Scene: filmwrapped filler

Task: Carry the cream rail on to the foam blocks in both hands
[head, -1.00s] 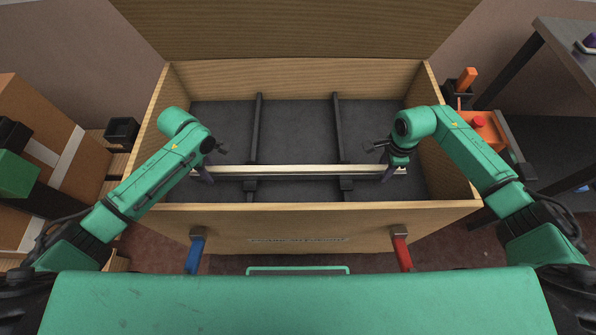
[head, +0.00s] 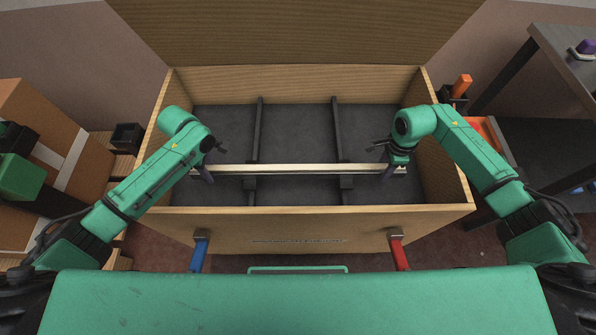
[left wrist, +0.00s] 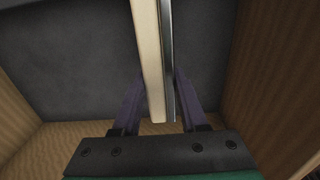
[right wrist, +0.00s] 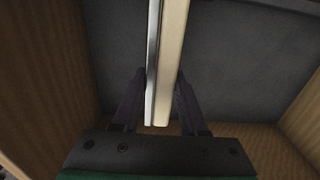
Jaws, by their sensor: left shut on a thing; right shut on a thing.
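The cream rail (head: 300,169), long and thin with a metallic edge, lies level from left to right inside the wooden box. My left gripper (head: 204,174) is shut on the rail near its left end, and my right gripper (head: 391,172) is shut on it near its right end. The rail also shows between the fingers in the left wrist view (left wrist: 150,60) and right wrist view (right wrist: 170,60).
The wooden box (head: 300,222) has walls all around and a raised lid (head: 300,30) behind. Two dark bars run front to back on its grey floor. Blue (head: 198,255) and red (head: 400,253) straps hang in front. A cardboard carton (head: 70,150) is left, a dark table (head: 560,70) right.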

